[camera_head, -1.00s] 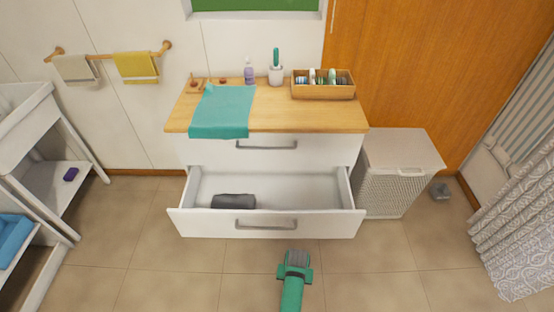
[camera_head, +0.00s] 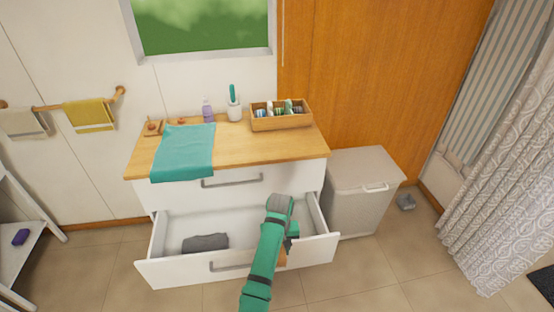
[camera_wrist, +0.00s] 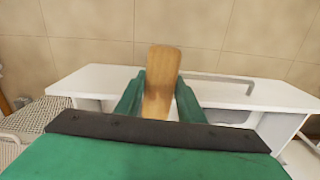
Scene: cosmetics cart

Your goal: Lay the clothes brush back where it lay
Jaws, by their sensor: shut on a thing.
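The clothes brush (camera_wrist: 161,82) shows its plain wooden back between the two green fingers of my gripper (camera_wrist: 158,100) in the wrist view. My gripper is shut on it. In the head view only a small brown part of the brush (camera_head: 283,258) shows beside my green arm, near the drawer front. My gripper (camera_head: 291,240) hangs over the right part of the open lower drawer (camera_head: 160,240). In the wrist view the brush overlaps the drawer's white front edge (camera_wrist: 225,92). The brush's underside is hidden, and my arm hides part of the drawer.
A dark grey roll (camera_head: 205,243) lies in the drawer's left part. The wooden top (camera_head: 240,150) carries a teal cloth (camera_head: 184,152), a bottle (camera_head: 207,111), a white cup (camera_head: 234,108) and a wooden box (camera_head: 280,124). A hamper (camera_head: 362,195) stands right of the chest.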

